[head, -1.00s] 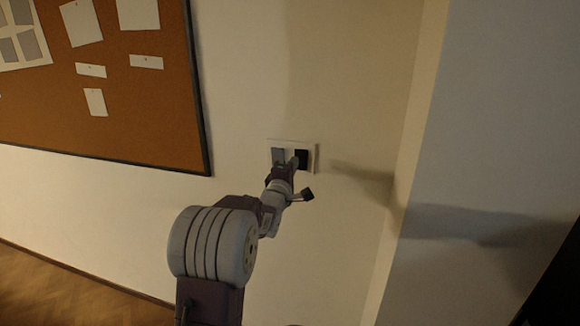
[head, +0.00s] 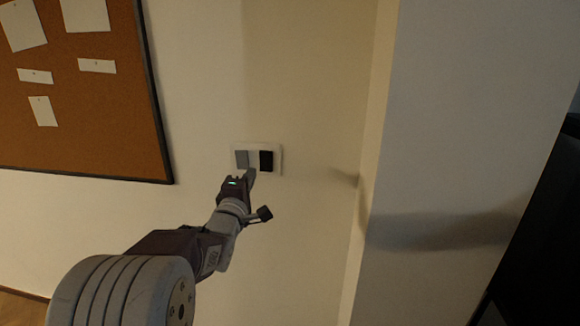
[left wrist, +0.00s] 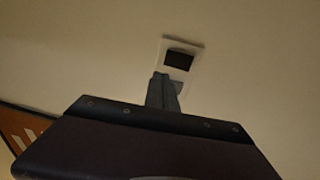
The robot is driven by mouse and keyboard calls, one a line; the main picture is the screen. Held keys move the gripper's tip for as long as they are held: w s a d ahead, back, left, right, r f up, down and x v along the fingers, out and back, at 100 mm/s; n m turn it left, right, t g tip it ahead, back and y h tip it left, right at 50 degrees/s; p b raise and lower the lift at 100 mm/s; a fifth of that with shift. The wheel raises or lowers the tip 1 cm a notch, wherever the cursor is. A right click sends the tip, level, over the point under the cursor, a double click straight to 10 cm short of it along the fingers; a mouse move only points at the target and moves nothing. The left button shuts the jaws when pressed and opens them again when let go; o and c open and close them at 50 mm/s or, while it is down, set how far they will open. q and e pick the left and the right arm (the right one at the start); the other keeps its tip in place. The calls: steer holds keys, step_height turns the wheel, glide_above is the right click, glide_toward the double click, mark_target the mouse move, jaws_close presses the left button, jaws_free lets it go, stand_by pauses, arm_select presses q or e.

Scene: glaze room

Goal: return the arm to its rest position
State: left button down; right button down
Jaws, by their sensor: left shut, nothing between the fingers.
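My left arm comes in from the lower left of the head view. My left gripper (head: 250,174) is shut and empty, its tip just below the switch plate, in front of the wall. In the left wrist view the shut fingers (left wrist: 162,92) point up toward the plate. Whether the tip touches the plate or wall, I cannot tell. The white switch plate (head: 279,160) carries a grey rocker (head: 242,159) on the left and a black rocker (head: 266,161) on the right. In the left wrist view the black rocker (left wrist: 180,59) is clear of the fingers. My right gripper is out of view.
A cork board (head: 85,125) with pinned papers hangs on the wall at the left. A wall corner and pale side wall (head: 450,120) stand at the right. A dark object (head: 540,220) fills the far right edge. The wall around the plate is bare.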

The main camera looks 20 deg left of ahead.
arm_select(q)
steer(key=w+d+f+m+g+h+p, duration=0.1)
steer(key=d+f+m+g+h+p, duration=0.25)
steer(key=d, duration=0.85)
steer(key=s+d+f+m+g+p, duration=0.35)
steer(key=s+f+m+g, duration=0.35)
steer(key=f, duration=0.6)
steer(key=s+f+m+g, duration=0.3)
steer(key=s+f+m, duration=0.1)
steer(key=s, duration=0.5)
steer(key=s+d+f+m+g, duration=0.1)
steer(key=s+f+m+g, duration=0.3)
steer(key=s, duration=0.5)
steer(key=shift+f+m+h, duration=0.45)
steer(key=shift+f+m, duration=0.05)
steer(key=shift+m, duration=0.45)
steer(key=shift+s, duration=0.1)
